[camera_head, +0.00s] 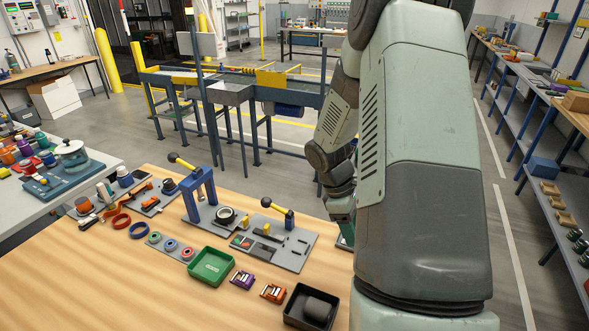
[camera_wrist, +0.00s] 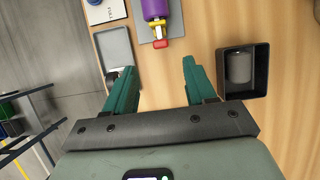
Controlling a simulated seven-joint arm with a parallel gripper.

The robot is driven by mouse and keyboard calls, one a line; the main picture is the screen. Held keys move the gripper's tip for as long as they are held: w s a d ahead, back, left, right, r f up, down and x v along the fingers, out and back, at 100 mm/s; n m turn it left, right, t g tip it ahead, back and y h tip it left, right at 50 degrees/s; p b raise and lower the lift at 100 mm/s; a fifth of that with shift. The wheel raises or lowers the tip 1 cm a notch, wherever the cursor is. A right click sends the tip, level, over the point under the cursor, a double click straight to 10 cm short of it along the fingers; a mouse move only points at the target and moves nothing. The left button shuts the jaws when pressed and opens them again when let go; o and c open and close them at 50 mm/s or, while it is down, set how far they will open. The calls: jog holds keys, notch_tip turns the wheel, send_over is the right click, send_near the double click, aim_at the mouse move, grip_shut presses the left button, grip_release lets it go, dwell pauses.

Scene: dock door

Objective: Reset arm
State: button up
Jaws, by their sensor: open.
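My arm stands large in the right middle of the head view and hides part of the table's right side. My gripper (camera_wrist: 159,70) shows in the wrist view with two green fingers spread apart. Nothing is held between them; bare wood table (camera_wrist: 165,85) shows through the gap. In the head view only a bit of green gripper shows beside the arm, above the table's right edge.
In the wrist view a black bin (camera_wrist: 261,86) with a grey cylinder (camera_wrist: 239,67) lies right of the fingers. A grey tray (camera_wrist: 117,48) and a purple part (camera_wrist: 154,9) lie beyond. The head view shows a green tray (camera_head: 222,278) and a blue press (camera_head: 205,185).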

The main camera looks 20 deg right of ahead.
jog(key=s+a+r+m+t, duration=0.2)
jog(key=a+r, duration=0.3)
jog(key=r, duration=0.5)
jog(key=s+a+r+m+t, duration=0.1)
jog(key=a+r+m+t, duration=0.3)
jog(key=r, duration=0.6)
jog(key=s+a+r+m+t+y, duration=0.2)
jog(key=s+a+r+y, duration=0.1)
jog(key=s+a+r, duration=0.7)
jog(key=s+a, duration=0.1)
jog(key=s, duration=0.2)
jog(key=shift+a+m+t, duration=0.3)
jog(key=shift+a+t, duration=0.1)
